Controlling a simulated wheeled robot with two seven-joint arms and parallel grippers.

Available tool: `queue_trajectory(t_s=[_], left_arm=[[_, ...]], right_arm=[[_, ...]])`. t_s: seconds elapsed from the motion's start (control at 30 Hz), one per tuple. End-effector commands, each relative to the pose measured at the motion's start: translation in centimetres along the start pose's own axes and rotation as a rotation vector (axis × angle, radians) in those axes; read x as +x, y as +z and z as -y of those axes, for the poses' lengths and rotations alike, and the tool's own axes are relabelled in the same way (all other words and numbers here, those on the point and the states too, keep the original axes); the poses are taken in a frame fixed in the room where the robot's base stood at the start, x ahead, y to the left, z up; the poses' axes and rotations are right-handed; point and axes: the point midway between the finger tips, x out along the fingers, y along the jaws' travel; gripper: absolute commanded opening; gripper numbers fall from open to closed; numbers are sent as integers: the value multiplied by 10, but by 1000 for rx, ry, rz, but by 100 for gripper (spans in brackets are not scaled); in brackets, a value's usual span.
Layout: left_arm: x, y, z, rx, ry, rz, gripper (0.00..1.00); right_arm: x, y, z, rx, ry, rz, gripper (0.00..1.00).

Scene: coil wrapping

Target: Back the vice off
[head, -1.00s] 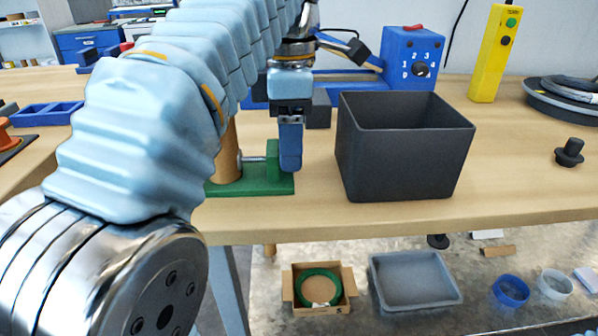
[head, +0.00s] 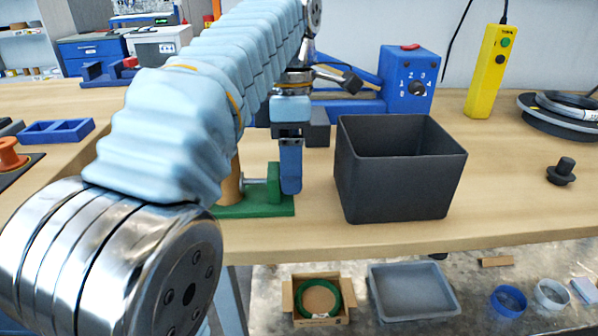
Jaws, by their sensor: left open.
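The green vice (head: 257,208) stands on the bench near its front edge, with a metal screw running between its upright parts. An orange-brown wooden post (head: 232,186) stands at its left end, partly hidden by my left arm. My left gripper (head: 291,184) points straight down at the right side of the vice's upright green block. Its blue fingers overlap one another in this view; they are open. I cannot tell whether they touch the vice or straddle part of it. My right gripper is out of view.
A dark open bin (head: 400,185) stands just right of the gripper. Behind it is a blue machine with a dial (head: 409,80). A yellow control box (head: 487,72) and a black knob (head: 562,171) are farther right. Bare bench lies between bin and knob.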

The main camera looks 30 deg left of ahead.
Motion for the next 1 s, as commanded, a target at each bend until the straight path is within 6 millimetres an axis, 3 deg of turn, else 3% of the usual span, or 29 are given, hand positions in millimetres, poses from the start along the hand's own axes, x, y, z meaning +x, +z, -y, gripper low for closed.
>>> queue_trajectory(t_s=[0.03, 0.1, 0.9, 1.0], left_arm=[[-9, -1, 0, -3, -32, 0, 53], [-7, -1, -1, -2, -67, 1, 53], [-1, 0, -5, 0, -189, 1, 53], [-1, 0, -5, 0, -189, 1, 39]], right_arm=[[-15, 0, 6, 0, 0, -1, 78], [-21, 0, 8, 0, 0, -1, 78], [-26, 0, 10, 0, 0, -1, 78], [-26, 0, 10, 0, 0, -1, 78]])
